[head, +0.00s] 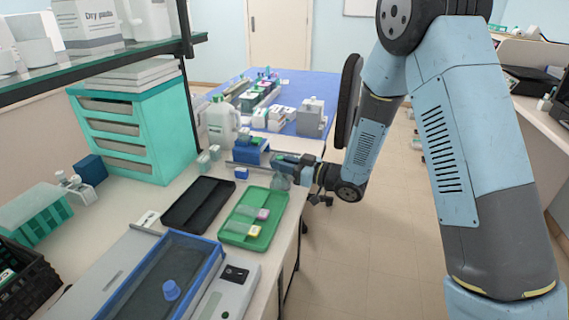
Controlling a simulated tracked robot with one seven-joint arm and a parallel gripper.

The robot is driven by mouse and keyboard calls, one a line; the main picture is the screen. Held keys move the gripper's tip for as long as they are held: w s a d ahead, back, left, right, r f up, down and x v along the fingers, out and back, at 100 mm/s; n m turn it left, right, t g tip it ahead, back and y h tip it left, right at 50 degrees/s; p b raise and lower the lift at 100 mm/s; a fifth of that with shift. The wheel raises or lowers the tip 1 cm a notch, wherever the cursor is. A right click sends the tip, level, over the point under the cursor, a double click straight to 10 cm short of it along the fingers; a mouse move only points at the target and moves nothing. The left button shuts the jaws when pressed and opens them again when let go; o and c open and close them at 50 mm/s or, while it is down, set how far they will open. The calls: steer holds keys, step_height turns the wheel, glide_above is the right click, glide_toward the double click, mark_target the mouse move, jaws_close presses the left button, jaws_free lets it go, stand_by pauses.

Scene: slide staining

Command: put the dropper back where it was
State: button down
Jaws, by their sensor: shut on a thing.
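My gripper (285,164) is at the end of the arm, over the right edge of the bench, just beyond the green tray (229,236). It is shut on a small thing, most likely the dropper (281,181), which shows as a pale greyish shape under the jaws. It is too small and partly covered to make out its full form or tilt. A blue holder (245,155) stands just left of the gripper; its openings cannot be made out. The green tray holds a pink-marked and a yellow-marked small item.
A black tray (197,205) lies left of the green one. A blue-rimmed device (165,280) fills the near bench. A white jug (222,122) and teal drawers (135,130) stand behind. A small blue cap (242,173) lies near the holder. A blue-topped table (318,85) is beyond.

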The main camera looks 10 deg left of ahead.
steer(key=shift+f, duration=0.5)
stand_by(0.3)
steer(key=c, duration=0.9)
jaws_free()
steer(key=v, duration=1.3)
steer(key=shift+d+f, duration=0.2)
steer(key=shift+d, duration=0.25)
